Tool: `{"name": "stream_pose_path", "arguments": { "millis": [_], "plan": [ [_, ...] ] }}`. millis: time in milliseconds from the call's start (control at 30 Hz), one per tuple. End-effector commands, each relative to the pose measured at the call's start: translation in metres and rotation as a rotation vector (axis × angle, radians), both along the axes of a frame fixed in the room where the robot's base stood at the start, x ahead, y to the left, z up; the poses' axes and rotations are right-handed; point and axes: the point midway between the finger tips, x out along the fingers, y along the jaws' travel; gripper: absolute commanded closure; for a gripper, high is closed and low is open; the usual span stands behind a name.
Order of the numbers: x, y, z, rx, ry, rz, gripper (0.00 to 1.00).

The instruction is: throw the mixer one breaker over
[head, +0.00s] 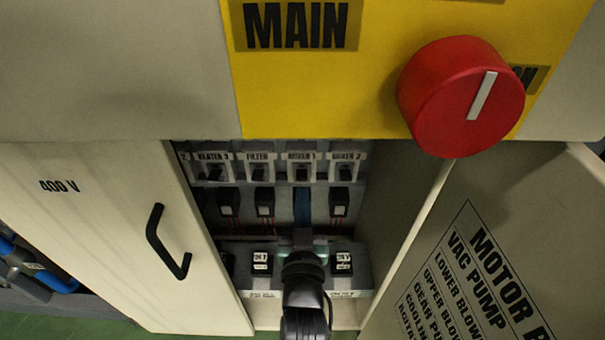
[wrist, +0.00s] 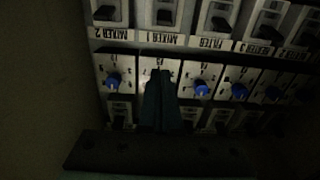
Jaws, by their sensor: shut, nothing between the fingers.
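The mixer 1 breaker (head: 302,172) sits in the row inside the open cabinet, between the filter breaker (head: 259,170) and the mixer 2 breaker (head: 343,172). It shows in the wrist view (wrist: 166,15) above its label, with the lettering upside down. My gripper (head: 302,192) is shut and empty. In the head view its narrow fingers stand just below the mixer 1 breaker. In the wrist view the fingers (wrist: 162,76) lie in line with the mixer 1 column, over the row of blue knobs. I cannot tell whether they touch anything. The lever's position is not clear.
A yellow panel with a red rotary knob (head: 460,96) overhangs the opening. The left door (head: 110,235) has a black handle, and the labelled right door (head: 480,265) flanks the other side. Dark relays (head: 229,203) and a lower block (head: 344,262) crowd the space around my gripper.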

Motion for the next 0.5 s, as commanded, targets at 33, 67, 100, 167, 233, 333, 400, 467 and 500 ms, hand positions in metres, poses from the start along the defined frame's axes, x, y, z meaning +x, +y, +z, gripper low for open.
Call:
{"name": "stream_pose_path", "arguments": {
  "millis": [33,67,100,167,233,333,400,467,500],
  "plan": [
    [0.0,0.0,0.0,0.0,0.0,0.0,1.0],
    [0.0,0.0,0.0,0.0,0.0,0.0,1.0],
    [0.001,0.0,0.0,0.0,-0.001,0.0,1.0],
    [0.003,0.0,0.001,0.0,-0.001,0.0,1.0],
    [0.009,0.0,0.001,-0.001,-0.001,-0.001,1.0],
    [0.022,0.0,0.002,-0.001,-0.001,0.0,1.0],
    [0.033,0.0,0.002,-0.001,-0.002,0.0,1.0],
    [0.044,0.001,0.002,-0.001,-0.003,0.001,1.0],
    [0.051,0.001,0.002,-0.002,-0.002,0.001,1.0]
  ]
}}
